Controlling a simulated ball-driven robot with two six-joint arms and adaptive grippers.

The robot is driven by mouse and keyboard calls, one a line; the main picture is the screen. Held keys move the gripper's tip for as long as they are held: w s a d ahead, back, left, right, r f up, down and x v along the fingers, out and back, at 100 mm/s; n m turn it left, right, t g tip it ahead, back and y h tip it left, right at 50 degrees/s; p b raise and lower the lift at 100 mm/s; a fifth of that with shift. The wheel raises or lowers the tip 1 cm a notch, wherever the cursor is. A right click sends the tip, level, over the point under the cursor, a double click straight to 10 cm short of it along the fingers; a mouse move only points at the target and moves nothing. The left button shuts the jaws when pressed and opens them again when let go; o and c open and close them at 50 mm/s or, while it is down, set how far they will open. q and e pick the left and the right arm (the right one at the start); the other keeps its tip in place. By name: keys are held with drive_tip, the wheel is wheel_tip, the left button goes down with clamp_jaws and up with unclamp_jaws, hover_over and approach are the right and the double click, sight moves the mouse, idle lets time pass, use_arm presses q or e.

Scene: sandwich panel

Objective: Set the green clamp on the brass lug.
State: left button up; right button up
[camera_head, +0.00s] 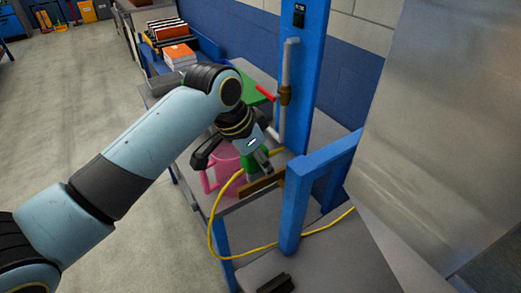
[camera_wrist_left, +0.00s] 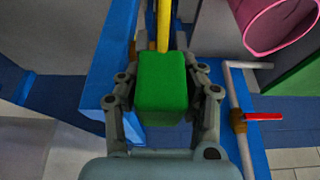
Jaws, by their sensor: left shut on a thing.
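My left gripper (camera_head: 258,163) points down over the workbench and is shut on a green block, the clamp (camera_head: 256,161). In the left wrist view the green clamp (camera_wrist_left: 162,88) sits between both fingers of the left gripper (camera_wrist_left: 163,95). A flat brass-coloured piece (camera_head: 262,184), which looks like the lug, is at the bench's near edge, just below the clamp in the head view. I cannot tell whether they touch. A yellow cable (camera_head: 212,222) runs by it; its yellow end (camera_wrist_left: 162,25) shows beyond the clamp. My right gripper is not in view.
A pink container (camera_head: 224,160) stands close beside the gripper. A pipe (camera_head: 288,62) with a red valve handle (camera_head: 265,93) rises behind it along a blue post (camera_head: 305,90). A blue frame (camera_head: 290,212) stands to the right. A large metal sheet (camera_head: 450,110) fills the right side.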

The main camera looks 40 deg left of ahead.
sight(262, 179)
use_arm(q)
drive_tip(key=shift+f+b, duration=0.65)
drive_tip(key=shift+f, duration=1.4)
drive_tip(key=shift+f, duration=0.55)
drive_tip(key=o, duration=1.3)
drive_tip(key=shift+o, duration=0.2)
drive_tip(key=v, duration=1.2)
drive_tip(key=shift+s+f, duration=0.1)
